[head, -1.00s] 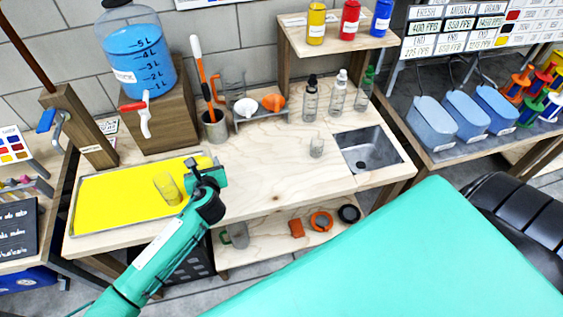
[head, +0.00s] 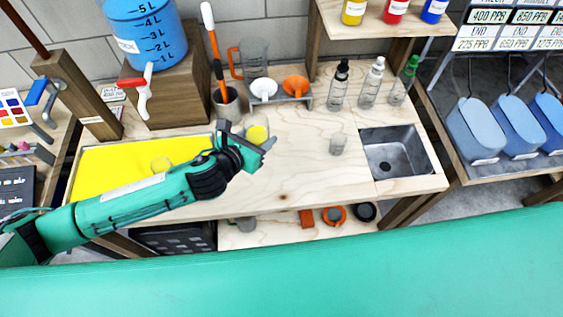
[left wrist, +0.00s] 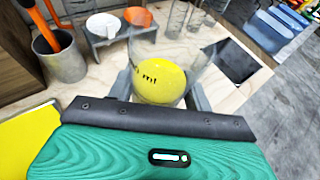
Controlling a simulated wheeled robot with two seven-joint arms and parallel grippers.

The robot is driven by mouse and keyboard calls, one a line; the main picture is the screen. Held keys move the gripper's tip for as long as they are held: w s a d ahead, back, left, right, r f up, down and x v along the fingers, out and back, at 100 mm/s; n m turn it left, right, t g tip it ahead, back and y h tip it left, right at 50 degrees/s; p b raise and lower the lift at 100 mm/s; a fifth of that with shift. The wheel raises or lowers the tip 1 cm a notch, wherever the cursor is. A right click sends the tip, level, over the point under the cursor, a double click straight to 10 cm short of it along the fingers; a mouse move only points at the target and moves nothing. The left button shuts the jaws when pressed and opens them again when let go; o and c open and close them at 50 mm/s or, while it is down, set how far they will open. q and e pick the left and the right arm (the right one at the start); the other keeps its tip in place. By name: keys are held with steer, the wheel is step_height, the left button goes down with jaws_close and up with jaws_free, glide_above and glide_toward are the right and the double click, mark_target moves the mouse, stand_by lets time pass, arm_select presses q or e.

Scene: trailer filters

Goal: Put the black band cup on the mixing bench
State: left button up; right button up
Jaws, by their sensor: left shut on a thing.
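My left gripper (head: 262,146) is shut on a clear cup (head: 257,134) with a yellow disc of contents inside. The cup also shows between the fingers in the left wrist view (left wrist: 163,82), with dark markings on its wall. I cannot make out a black band on it. It is over the bare wooden bench (head: 285,185), right of the yellow tray; I cannot tell whether its base touches. Another clear cup (head: 161,164) stands in the yellow tray (head: 115,168). A small clear cup (head: 337,143) stands near the sink. My right gripper is not in view.
A holder with white and orange funnels (head: 295,86) and a grey pot with tools (head: 227,103) stand behind the held cup. Several bottles (head: 371,85) stand back right, by the sink (head: 398,152).

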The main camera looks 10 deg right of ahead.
arm_select(q)
glide_above(263, 177)
step_height(263, 177, down, 14)
steer(key=shift+f, duration=2)
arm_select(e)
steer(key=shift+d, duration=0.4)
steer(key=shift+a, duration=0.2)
arm_select(q)
steer(key=shift+f, duration=0.15)
steer(key=o, duration=1.1)
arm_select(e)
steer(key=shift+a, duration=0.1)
